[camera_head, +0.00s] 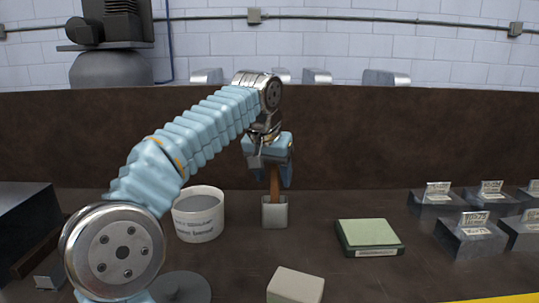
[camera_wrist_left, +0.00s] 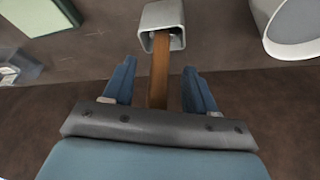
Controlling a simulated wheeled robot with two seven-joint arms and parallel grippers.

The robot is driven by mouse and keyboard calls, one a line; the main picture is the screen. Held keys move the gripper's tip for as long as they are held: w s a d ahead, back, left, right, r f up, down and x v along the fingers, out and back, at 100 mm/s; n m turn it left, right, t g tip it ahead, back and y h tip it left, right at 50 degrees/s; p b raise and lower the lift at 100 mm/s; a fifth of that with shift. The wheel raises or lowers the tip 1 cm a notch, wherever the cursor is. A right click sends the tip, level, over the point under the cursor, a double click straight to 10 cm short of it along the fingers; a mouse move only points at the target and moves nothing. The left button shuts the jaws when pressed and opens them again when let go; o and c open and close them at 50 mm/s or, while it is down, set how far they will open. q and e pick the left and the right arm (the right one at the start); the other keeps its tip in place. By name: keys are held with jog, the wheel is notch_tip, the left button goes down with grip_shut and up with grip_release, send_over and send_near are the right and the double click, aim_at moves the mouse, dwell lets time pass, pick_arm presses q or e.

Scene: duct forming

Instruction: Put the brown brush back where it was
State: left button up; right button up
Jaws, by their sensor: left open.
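The brown brush (camera_head: 274,184) stands upright with its lower end inside a small grey square holder (camera_head: 275,214) on the bench. In the left wrist view the brown brush handle (camera_wrist_left: 159,75) runs from the holder (camera_wrist_left: 163,22) to between my left gripper's fingers. My left gripper (camera_head: 273,172) is above the holder, around the upper part of the handle. In the left wrist view its two blue fingers (camera_wrist_left: 158,88) stand apart, with a gap on each side of the handle. The brush's lower end is hidden in the holder. My right gripper is not in view.
A white bucket (camera_head: 198,214) stands left of the holder and a green-topped box (camera_head: 369,237) right of it. A pale block (camera_head: 295,286) lies in front. Several labelled metal blocks (camera_head: 470,235) sit at the right. A brown back wall (camera_head: 400,140) rises behind the bench.

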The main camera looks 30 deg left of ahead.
pick_arm(q)
jog(key=v, duration=1.3)
